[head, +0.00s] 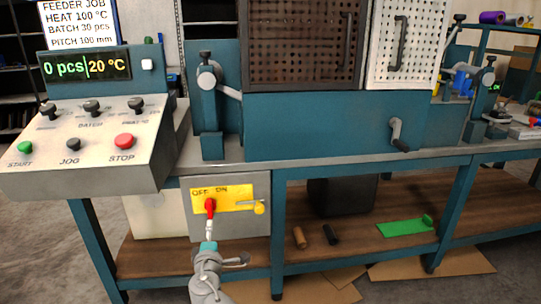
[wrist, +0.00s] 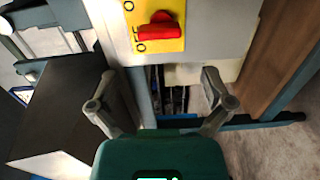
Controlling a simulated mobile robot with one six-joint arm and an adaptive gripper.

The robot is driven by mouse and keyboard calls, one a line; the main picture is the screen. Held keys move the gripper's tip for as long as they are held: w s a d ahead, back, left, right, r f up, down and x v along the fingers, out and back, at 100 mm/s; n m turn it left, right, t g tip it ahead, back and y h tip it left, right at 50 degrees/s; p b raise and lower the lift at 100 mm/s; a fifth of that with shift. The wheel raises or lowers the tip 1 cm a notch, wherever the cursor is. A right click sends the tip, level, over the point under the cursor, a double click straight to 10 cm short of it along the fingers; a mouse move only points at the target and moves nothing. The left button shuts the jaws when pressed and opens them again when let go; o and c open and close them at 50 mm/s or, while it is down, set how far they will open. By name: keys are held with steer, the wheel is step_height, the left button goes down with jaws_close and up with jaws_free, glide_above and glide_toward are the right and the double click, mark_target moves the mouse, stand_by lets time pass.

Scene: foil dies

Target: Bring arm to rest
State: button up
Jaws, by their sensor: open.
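My gripper (head: 209,228) is low in front of the grey switch box under the bench. In the wrist view, the fingers of my gripper (wrist: 159,78) are spread wide, with nothing between them. The red switch knob (head: 210,207) on its yellow OFF/ON plate (head: 236,197) is just above the fingers in the head view. In the wrist view the red knob (wrist: 158,27) lies beyond the fingertips, apart from them. Its handle is upright in the head view; I cannot tell its exact setting.
The control panel (head: 95,165) at left has a display (head: 87,67) reading 0 pcs and 20 °C. A teal machine (head: 320,125) stands on the bench. Cardboard (head: 455,262) lies on the floor.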

steer(key=w+d+f+m+g+h+p, duration=0.2)
steer(key=w+d+m+g+h+p, duration=0.3)
steer(key=d, duration=0.7)
steer(key=d+f+m+g+h, duration=0.15)
steer(key=d+m+h, duration=0.35)
steer(key=d, duration=0.7)
steer(key=s+d+f+m+g+y+p, duration=0.1)
steer(key=s+d+m+g+y+p, duration=0.3)
steer(key=d, duration=0.4)
steer(key=s+d+f+m+g+y+p, duration=0.1)
steer(key=s+d+m+g+y+p, duration=0.1)
steer(key=s+d+m+g+p, duration=0.35)
step_height(320, 180, up, 38)
steer(key=d+g+p, duration=0.1)
steer(key=p, duration=3.4)
steer(key=shift+s+d+f+p, duration=0.2)
steer(key=shift+s+d+p, duration=0.15)
steer(key=shift+s+p, duration=0.05)
steer(key=shift+m, duration=0.25)
